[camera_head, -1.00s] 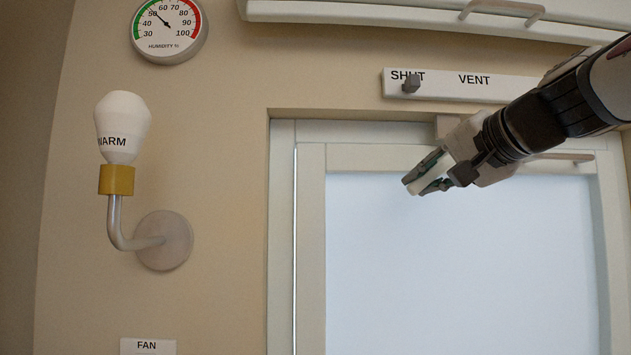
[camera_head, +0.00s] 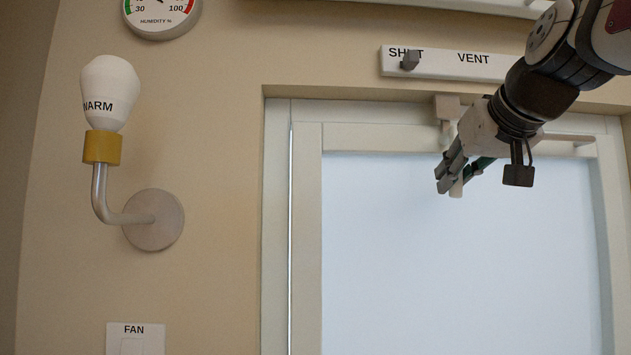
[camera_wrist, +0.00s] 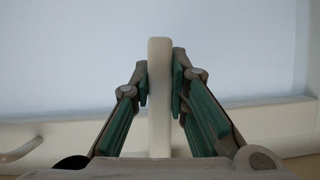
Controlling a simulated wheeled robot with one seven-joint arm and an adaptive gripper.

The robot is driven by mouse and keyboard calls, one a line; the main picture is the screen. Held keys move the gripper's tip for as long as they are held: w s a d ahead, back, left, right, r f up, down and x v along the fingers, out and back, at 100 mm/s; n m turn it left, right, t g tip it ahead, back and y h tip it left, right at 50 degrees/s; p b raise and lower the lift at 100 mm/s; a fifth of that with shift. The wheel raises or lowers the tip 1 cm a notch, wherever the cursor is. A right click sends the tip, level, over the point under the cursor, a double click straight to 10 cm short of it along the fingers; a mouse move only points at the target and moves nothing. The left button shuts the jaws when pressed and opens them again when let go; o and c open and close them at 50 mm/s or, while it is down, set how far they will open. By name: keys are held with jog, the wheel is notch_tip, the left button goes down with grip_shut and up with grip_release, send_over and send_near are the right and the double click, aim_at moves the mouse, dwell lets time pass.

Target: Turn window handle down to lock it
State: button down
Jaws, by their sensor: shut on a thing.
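The window handle is a pale, cream-coloured lever. In the head view its lower tip (camera_head: 456,188) shows below my gripper (camera_head: 460,175) and points about straight down. Its mount (camera_head: 447,108) sits at the top of the window frame. In the wrist view the handle (camera_wrist: 160,95) stands upright between the green-padded fingers of my gripper (camera_wrist: 160,80), which is shut on it. My gripper hides much of the middle of the handle in the head view.
The window frame (camera_head: 307,240) surrounds a pale pane (camera_head: 440,270). A horizontal bar (camera_head: 570,138) is at the frame's upper right. A SHUT/VENT slider plate (camera_head: 435,62) is above the window. A WARM bulb-shaped lever (camera_head: 108,95) and a FAN plate (camera_head: 135,338) are on the left wall.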

jog(key=shift+d+n, duration=0.3)
dwell(0.5)
jog(key=c, duration=1.5)
grip_release()
jog(key=shift+d, duration=0.1)
jog(key=v, duration=1.2)
jog(key=shift+a, duration=0.2)
